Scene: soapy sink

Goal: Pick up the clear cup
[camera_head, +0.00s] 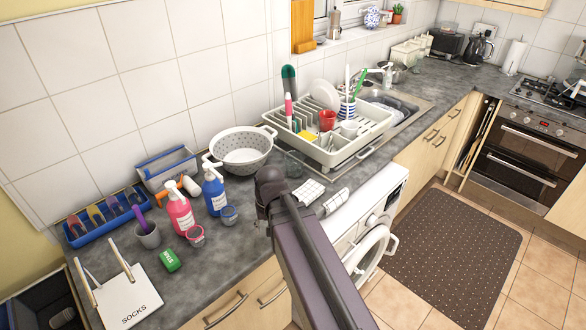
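A see-through, greyish cup (294,161), which looks like the clear cup, stands on the worktop between the white colander and the dish rack. Its outline is faint, and my arm end lies just in front of its lower left side. My gripper (268,188) is over the worktop's front part, close to the cup in the picture. The dark wrist and arm hide the fingers, so I cannot see whether they are open or hold anything. I cannot tell the gap between gripper and cup.
The colander (243,148) is behind my gripper, and the full dish rack (345,150) is to the right. Folded checked cloths (308,191) lie at the front edge. A blue bottle (214,194), a pink bottle (180,211) and small tubs stand to the left.

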